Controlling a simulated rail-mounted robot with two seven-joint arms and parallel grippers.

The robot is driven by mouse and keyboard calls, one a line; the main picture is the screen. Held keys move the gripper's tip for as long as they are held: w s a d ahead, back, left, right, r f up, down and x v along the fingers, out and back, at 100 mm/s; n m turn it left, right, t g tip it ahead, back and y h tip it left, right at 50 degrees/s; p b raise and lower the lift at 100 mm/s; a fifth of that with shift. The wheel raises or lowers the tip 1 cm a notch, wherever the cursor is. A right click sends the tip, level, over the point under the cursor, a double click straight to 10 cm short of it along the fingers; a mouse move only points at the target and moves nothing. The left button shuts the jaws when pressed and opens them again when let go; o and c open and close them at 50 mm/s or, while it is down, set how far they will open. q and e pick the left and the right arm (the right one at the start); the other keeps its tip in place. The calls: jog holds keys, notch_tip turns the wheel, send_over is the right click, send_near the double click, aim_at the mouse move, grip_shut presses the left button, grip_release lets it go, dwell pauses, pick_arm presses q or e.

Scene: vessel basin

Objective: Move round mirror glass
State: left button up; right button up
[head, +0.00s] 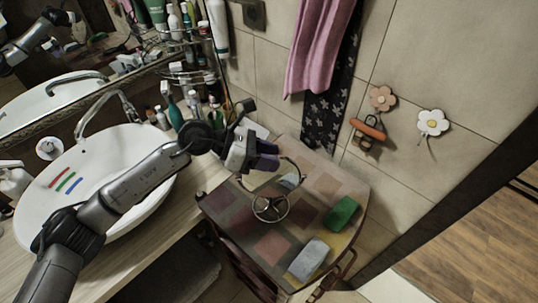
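A round mirror (270,208) with a thin dark frame stands on the patchwork-topped cabinet (325,180). Its round base shows clearly. A thin arc of its frame rises toward the wall, and I cannot clearly make out the glass. My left gripper (268,156) reaches in from the left above the cabinet, with its dark fingers close to the upper arc. Whether the fingers touch the frame or hold anything is too small to tell. My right gripper is not in view.
A green sponge (342,213) and a grey block (308,260) lie on the cabinet's right side. A white basin (110,165) with a tap is at the left. Bottles crowd the corner shelf (190,75). A pink towel (318,45) and flower hooks (433,122) are on the wall.

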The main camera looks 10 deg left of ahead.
pick_arm(q)
jog(key=shift+a, duration=0.15)
jog(key=b+v, duration=0.2)
jog(key=v, duration=1.1)
jog(key=shift+a+r, duration=0.15)
jog(key=shift+a, duration=0.1)
jog(key=shift+s, duration=0.1)
